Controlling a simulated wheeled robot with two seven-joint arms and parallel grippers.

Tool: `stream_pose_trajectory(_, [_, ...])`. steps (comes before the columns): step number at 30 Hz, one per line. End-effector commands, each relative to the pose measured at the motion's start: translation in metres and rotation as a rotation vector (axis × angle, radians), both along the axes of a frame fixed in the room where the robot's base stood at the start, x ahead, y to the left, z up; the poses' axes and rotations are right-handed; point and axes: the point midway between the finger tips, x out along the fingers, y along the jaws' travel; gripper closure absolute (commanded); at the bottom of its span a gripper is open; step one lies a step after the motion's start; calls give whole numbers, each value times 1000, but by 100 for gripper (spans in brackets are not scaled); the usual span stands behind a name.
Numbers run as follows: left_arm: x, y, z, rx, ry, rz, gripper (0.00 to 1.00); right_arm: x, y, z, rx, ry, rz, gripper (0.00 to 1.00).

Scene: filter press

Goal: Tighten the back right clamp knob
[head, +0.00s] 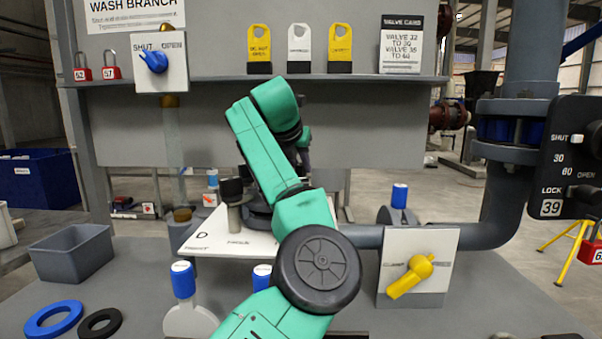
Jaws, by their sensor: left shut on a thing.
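The left gripper (305,160) shows only as a narrow dark part beside the arm. It is shut on the back right clamp knob, as far as its place tells; the arm hides the fingertips and that knob. My right gripper is not in view.
A yellow valve handle (411,277) on a grey box stands right of the arm. Blue-capped valves (183,279) stand in front of the plate. A grey bin (72,252) and blue ring (53,318) lie left. A shelf (200,80) with tags crosses behind.

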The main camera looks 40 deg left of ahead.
Motion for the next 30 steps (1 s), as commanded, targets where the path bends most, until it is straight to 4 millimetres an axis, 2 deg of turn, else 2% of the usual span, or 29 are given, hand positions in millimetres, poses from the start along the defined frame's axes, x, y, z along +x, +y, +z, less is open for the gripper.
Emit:
stream_pose_trajectory(6, [0,0,1,-3,-4,-198,100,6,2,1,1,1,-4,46])
stream_pose_trajectory(15, [0,0,3,-1,-3,-412,100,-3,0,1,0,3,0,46])
stream_pose_trajectory(30, [0,0,1,2,-1,-530,100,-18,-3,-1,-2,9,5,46])
